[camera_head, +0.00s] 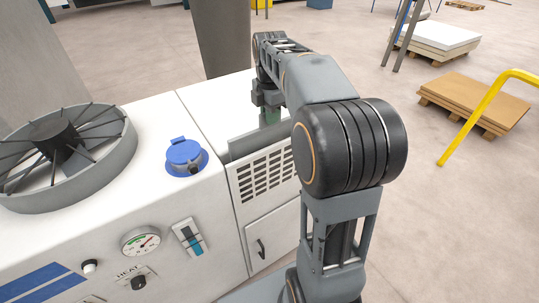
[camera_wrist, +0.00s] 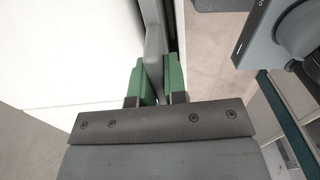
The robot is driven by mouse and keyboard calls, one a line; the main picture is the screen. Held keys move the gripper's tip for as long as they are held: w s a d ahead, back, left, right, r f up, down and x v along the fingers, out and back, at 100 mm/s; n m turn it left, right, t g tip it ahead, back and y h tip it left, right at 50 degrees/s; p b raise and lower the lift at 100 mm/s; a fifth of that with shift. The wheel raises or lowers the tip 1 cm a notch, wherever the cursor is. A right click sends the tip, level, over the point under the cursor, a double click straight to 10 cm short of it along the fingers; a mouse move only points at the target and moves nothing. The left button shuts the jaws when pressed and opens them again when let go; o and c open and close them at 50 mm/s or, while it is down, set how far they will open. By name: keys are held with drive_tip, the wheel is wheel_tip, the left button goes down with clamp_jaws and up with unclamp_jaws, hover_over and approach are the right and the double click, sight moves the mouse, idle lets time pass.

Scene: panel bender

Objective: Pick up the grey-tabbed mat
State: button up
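No mat can be made out clearly. A grey upright strip (camera_head: 245,146) stands along the front edge of the white machine top, beneath my gripper (camera_head: 269,117). In the wrist view a narrow grey piece (camera_wrist: 153,40) runs down between the two green fingers of my gripper (camera_wrist: 157,82). It may be the same strip or the mat's tab; I cannot tell which. One finger is on each side of it, very close. Whether they press on it does not show. My arm hides part of the strip's right end in the head view.
The white machine (camera_head: 150,235) carries a round fan guard (camera_head: 127,165), a blue cap (camera_head: 185,152) and a gauge (camera_head: 141,241). A grey column (camera_head: 222,40) stands behind. A yellow rail (camera_head: 484,108) and pallets with brown sheets (camera_head: 478,98) are at the right. Floor shows between.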

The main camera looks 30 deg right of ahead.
clamp_jaws()
wheel_tip(320, 180, up, 28)
drive_tip(key=p, duration=1.1)
drive_tip(key=shift+a, duration=0.1)
idle(0.3)
